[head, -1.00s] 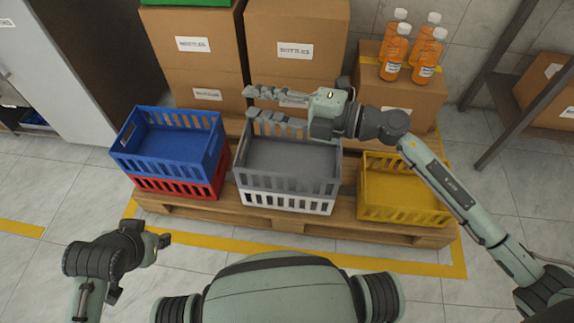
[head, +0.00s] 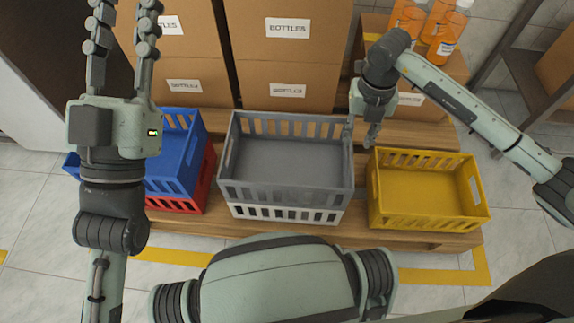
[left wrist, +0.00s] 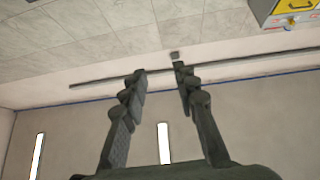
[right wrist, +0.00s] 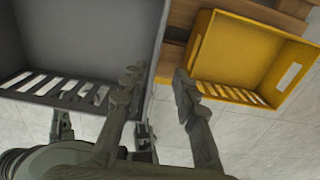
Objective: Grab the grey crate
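The grey crate (head: 285,187) sits empty and upright on a white crate (head: 285,213) in the middle of the head view. It also fills the upper left of the right wrist view (right wrist: 75,35). My right gripper (head: 360,138) points down at the grey crate's right side wall. In the right wrist view its open fingers (right wrist: 157,75) show on either side of that wall's edge; I cannot tell whether they touch it. My left gripper (head: 122,35) is raised at the left, open and empty, away from the grey crate; its fingers (left wrist: 158,72) show apart in the left wrist view.
A yellow crate (head: 425,212) stands right of the grey one, with a narrow gap between. A blue crate (head: 178,180) on a red crate (head: 195,195) stands at the left. Cardboard boxes (head: 285,65) rise behind. Orange bottles (head: 440,30) stand at the back right.

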